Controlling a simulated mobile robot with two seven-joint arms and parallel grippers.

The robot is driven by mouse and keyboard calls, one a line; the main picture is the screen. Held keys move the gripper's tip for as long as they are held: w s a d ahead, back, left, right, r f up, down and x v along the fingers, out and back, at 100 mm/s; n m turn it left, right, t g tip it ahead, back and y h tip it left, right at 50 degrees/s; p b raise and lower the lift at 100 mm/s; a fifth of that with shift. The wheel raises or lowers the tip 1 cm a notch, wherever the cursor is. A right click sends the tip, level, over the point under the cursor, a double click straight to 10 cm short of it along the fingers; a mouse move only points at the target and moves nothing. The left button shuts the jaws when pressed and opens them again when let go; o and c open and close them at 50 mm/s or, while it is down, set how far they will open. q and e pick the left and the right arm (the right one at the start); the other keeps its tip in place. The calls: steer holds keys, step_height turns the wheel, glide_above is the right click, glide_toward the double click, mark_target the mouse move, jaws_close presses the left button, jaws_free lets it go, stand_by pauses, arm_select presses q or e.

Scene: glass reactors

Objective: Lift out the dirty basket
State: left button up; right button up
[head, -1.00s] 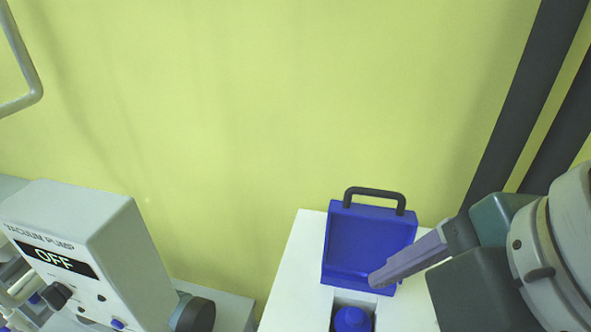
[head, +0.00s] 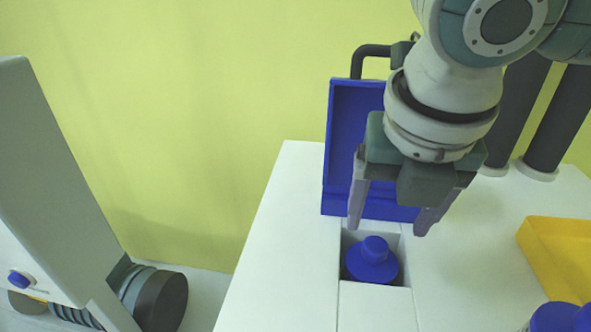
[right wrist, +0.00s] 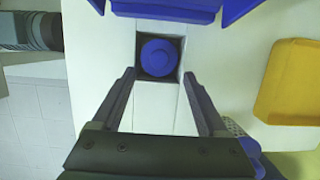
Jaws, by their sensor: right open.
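A blue round piece with a knob on top (head: 371,262) sits in a square recess in the white cabinet top (head: 285,235); whether it belongs to the dirty basket I cannot tell. It also shows in the right wrist view (right wrist: 160,58). A raised blue lid (head: 342,125) with a black handle (head: 357,60) stands behind the recess, partly hidden by my right arm. My right gripper (head: 388,225) is open and empty, pointing down by the recess. In the right wrist view its fingertips (right wrist: 159,76) lie on either side of the blue piece. My left gripper is not in view.
A yellow tray (head: 555,262) lies on the white top at the right. Blue round objects (head: 556,318) are at the bottom right corner. Dark posts (head: 560,120) rise behind at right.

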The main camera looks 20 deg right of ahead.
mark_target(377, 245)
steer(key=x, duration=0.5)
steer(key=shift+w+f+b, duration=0.15)
steer(key=shift+f+b, duration=0.15)
steer(key=shift+b, duration=0.1)
jaws_close()
stand_by(1.0)
